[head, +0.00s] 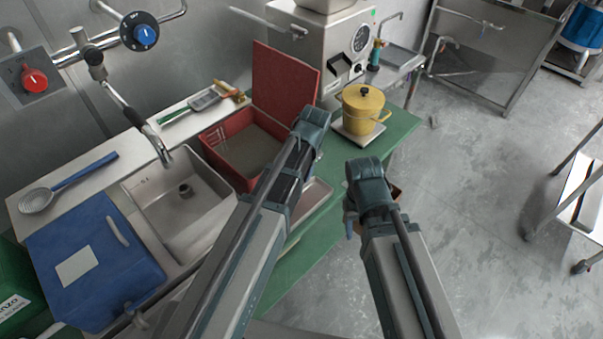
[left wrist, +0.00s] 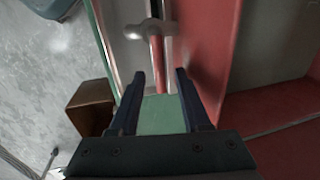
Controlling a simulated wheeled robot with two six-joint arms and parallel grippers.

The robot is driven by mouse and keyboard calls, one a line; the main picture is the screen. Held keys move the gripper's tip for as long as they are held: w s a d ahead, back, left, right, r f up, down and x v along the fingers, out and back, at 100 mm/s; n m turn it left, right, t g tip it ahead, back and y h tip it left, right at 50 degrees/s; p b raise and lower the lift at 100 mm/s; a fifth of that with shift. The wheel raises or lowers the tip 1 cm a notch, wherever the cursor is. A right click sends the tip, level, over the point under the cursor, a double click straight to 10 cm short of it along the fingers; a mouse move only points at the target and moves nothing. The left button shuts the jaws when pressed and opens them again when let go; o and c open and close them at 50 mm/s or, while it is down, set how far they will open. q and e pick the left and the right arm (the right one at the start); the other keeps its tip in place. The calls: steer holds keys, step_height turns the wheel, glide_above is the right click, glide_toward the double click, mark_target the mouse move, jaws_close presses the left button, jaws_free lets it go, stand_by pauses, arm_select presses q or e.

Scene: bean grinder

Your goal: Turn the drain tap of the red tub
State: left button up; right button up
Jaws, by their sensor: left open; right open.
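The red tub (head: 222,138) sits on the counter beside the sink, with its red lid (head: 285,85) raised behind it. Its wall (left wrist: 205,40) fills the right part of the left wrist view. The drain tap (left wrist: 150,30), a pale metal piece with a rounded end by a red stem, is just beyond my left gripper (left wrist: 160,76). That gripper is open and empty, its fingers pointing toward the tap without visible contact. In the head view my left arm hides the tap and left fingers. My right gripper (head: 352,213) hangs past the counter's front, mostly hidden by its wrist.
A sink (head: 190,205) and blue lid (head: 90,262) lie left of the tub. A yellow pot (head: 362,108) stands to its right on the green counter (head: 398,130). A brown box (left wrist: 92,108) is near the left gripper. Open floor (head: 480,170) lies right.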

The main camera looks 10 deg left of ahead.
arm_select(q)
jaws_close()
stand_by(1.4)
